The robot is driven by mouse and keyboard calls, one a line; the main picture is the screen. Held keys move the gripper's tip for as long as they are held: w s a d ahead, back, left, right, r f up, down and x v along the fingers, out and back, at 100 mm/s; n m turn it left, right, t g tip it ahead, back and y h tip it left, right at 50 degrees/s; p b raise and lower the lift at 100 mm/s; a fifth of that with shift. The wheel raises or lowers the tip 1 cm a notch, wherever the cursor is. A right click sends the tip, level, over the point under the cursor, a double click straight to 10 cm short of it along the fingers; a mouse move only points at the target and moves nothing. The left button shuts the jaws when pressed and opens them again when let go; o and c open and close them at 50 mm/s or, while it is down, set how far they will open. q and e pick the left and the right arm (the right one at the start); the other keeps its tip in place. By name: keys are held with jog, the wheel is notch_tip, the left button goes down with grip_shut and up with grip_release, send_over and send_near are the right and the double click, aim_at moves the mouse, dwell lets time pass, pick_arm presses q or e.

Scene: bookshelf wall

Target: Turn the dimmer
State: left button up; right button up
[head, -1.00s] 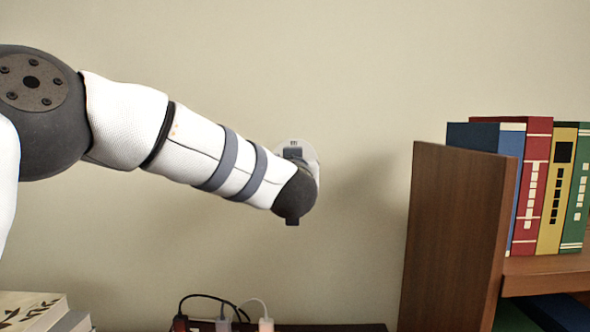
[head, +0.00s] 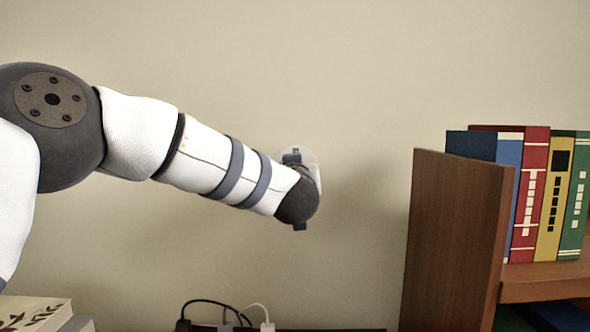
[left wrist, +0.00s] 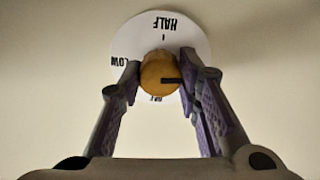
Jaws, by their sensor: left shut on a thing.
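The dimmer is a round white dial plate (left wrist: 160,28) on the wall with a yellow-brown knob (left wrist: 158,76) at its centre. In the left wrist view the plate's lettering is upside down: HALF at the top, LOW at the left, partly hidden OFF below. The knob's dark pointer line points right. The plate's right side is partly behind a finger. My left gripper (left wrist: 160,70) is shut on the knob, one finger on each side. In the head view my wrist hides the knob and fingers; part of the plate (head: 312,158) shows behind it. My right gripper is out of view.
A wooden bookshelf (head: 455,240) with upright books (head: 530,190) stands to the right of the dimmer. Plugs and cables (head: 225,315) are below. A stack of books (head: 35,312) lies at lower left. The wall around the dial is clear.

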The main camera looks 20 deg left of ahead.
pick_arm(q)
jog(key=shift+r+n+p, duration=0.1)
jog(key=shift+n+p, duration=0.85)
jog(key=shift+n, duration=16.15)
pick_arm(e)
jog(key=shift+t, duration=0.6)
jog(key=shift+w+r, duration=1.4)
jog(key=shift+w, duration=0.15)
pick_arm(q)
jog(key=o, duration=1)
jog(key=shift+o, duration=0.7)
